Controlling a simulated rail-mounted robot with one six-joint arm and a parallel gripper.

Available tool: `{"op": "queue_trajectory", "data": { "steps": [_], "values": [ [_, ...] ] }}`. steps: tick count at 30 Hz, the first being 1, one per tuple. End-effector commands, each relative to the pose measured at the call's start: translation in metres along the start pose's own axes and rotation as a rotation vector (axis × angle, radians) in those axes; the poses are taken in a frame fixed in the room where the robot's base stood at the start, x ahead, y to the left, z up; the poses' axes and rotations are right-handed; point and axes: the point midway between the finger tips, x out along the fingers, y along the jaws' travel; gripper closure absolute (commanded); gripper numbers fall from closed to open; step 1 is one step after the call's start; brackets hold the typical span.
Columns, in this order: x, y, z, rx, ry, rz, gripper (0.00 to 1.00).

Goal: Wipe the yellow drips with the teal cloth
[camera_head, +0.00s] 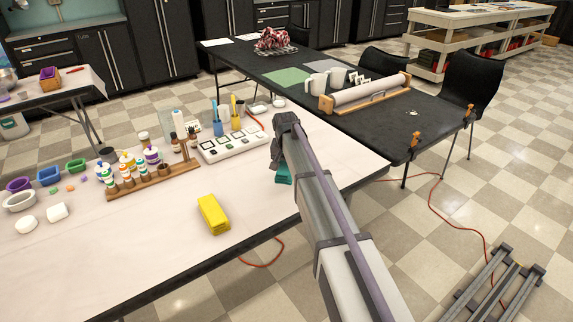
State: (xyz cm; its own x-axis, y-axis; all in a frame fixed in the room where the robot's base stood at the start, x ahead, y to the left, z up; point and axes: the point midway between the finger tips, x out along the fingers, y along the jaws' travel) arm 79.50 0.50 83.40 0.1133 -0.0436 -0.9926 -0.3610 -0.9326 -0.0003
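The teal cloth (284,177) lies on the white table (130,256) near its right end, partly hidden behind my arm. My gripper (279,162) points down just above or at the cloth. My arm hides much of it, so I cannot tell whether its fingers are open, shut or touching the cloth. I cannot make out any yellow drips on the table; my arm covers part of the surface.
A folded yellow cloth or sponge (213,214) lies at the table's front. A wooden bottle rack (153,182), a white tray (234,143) and small bowls stand farther back and left. A black table (408,118) with a roller adjoins behind. The front middle is clear.

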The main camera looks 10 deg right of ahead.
Motion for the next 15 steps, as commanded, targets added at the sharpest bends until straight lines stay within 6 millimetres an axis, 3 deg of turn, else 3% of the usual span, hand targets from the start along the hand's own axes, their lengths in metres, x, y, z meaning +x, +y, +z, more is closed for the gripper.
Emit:
{"op": "queue_trajectory", "data": {
  "steps": [6, 15],
  "values": [
    [0.000, 0.000, 0.000, 0.000, 0.000, 0.000, 0.58],
    [-0.031, 0.000, -0.004, 0.000, 0.000, 0.000, 0.58]
  ]
}}
